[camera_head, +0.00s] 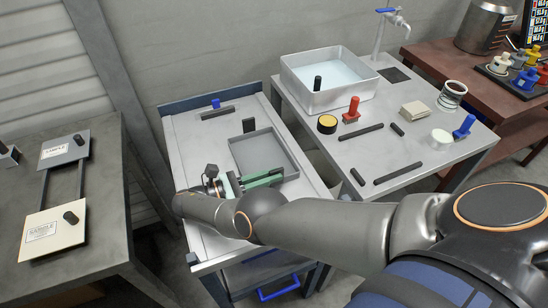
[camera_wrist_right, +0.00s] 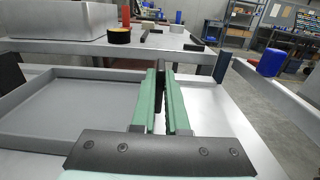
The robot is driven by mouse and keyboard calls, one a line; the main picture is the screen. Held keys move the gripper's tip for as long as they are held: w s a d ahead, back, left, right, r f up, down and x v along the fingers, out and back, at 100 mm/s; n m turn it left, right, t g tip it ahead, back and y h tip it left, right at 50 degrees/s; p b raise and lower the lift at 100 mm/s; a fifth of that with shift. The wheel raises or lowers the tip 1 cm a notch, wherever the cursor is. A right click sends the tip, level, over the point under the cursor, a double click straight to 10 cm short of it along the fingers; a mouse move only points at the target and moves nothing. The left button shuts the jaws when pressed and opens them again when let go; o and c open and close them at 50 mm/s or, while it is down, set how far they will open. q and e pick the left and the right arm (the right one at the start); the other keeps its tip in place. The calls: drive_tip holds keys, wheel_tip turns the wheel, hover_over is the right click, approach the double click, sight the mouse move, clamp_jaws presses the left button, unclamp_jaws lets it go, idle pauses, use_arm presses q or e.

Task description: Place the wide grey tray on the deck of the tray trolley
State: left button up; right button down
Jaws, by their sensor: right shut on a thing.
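The wide grey tray (camera_head: 283,144) is shallow, with a raised rim and a black upright handle (camera_head: 249,125) on its far left side. It lies level over the pale deck (camera_head: 188,140) of the tray trolley; I cannot tell whether its underside fully touches. My right gripper (camera_head: 272,178) reaches across the near part of the deck at the tray's near edge. In the right wrist view its green fingers (camera_wrist_right: 161,95) are shut on a dark handle beside the tray (camera_wrist_right: 70,110). My left gripper is not in view.
Right of the trolley a table holds a sink basin (camera_head: 330,82), a red-handled stamp (camera_head: 352,110), a yellow-black tape roll (camera_head: 327,124) and black bars. A dark table (camera_head: 100,215) with panels stands at left. The deck's near left part is clear.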

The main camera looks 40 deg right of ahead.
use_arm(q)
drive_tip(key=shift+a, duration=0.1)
use_arm(e)
drive_tip(key=shift+a+r, duration=0.1)
drive_tip(key=shift+r, duration=0.05)
drive_tip(key=c, duration=0.9)
unclamp_jaws()
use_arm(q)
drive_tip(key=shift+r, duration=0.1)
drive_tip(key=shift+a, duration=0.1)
